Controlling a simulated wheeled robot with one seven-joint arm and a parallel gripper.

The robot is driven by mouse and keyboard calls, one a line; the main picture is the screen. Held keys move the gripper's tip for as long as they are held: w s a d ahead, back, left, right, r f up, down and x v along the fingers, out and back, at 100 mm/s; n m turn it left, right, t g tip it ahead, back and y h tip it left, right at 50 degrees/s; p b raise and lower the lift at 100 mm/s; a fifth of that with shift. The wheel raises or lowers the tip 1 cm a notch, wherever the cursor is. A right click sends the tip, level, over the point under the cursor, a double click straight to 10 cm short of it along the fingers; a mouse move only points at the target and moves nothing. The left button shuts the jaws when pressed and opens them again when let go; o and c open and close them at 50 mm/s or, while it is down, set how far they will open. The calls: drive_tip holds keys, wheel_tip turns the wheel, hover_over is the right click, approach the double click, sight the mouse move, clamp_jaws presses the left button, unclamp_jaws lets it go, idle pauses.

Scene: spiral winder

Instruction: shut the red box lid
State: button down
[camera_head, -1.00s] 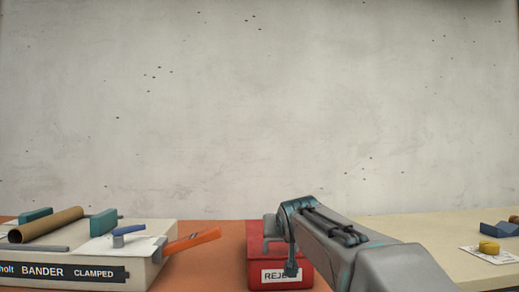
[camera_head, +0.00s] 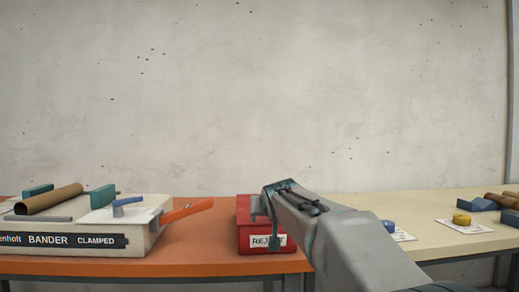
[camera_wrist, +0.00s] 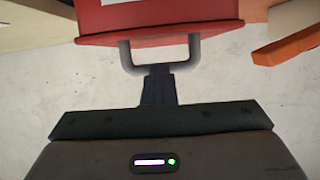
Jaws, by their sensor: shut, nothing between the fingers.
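The red box (camera_head: 259,233) with a white "REJECT" label stands on the orange table. Its red lid (camera_head: 244,207) appears to lie flat on it, with no clear gap at the seam. In the wrist view the box is upside down, with the lid edge (camera_wrist: 160,39) and a grey handle (camera_wrist: 128,55). My gripper (camera_head: 277,243) is shut and empty, over the box in the head view. In the wrist view its fingertips (camera_wrist: 160,70) are at the handle's bar; I cannot tell whether they touch. My arm hides the box's right part.
A cream bander (camera_head: 150,236) with an orange lever (camera_head: 187,211) stands left of the box. A cream table (camera_head: 425,240) on the right holds a yellow piece (camera_head: 461,219), a blue piece (camera_head: 388,226) and cards. A bare wall is behind. Orange tabletop is free between bander and box.

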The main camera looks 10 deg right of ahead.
drive_tip(key=shift+w+d+f, duration=0.1)
drive_tip(key=shift+d+f, duration=0.05)
drive_tip(key=shift+f, duration=0.55)
wheel_tip(320, 180, up, 5)
drive_tip(key=p, duration=0.4)
drive_tip(key=s+a+f, duration=0.2)
drive_tip(key=s+f, duration=0.3)
drive_tip(key=s, duration=0.4)
drive_tip(key=s+a+r+g+y+p, duration=0.1)
drive_tip(key=s+r+g+p, duration=0.4)
drive_tip(key=s+p, duration=0.8)
drive_tip(key=s+a+r+n+g+y+p, duration=0.1)
drive_tip(key=s+r+g+p, duration=0.4)
drive_tip(key=p, duration=1.9)
drive_tip(key=s+a+r, duration=0.1)
drive_tip(key=s+r, duration=0.3)
drive_tip(key=s, duration=0.5)
drive_tip(key=shift+a+r+n+g, duration=0.15)
drive_tip(key=shift+a+n+g, duration=0.15)
drive_tip(key=shift+a+g, duration=0.1)
drive_tip(key=shift+d, duration=0.1)
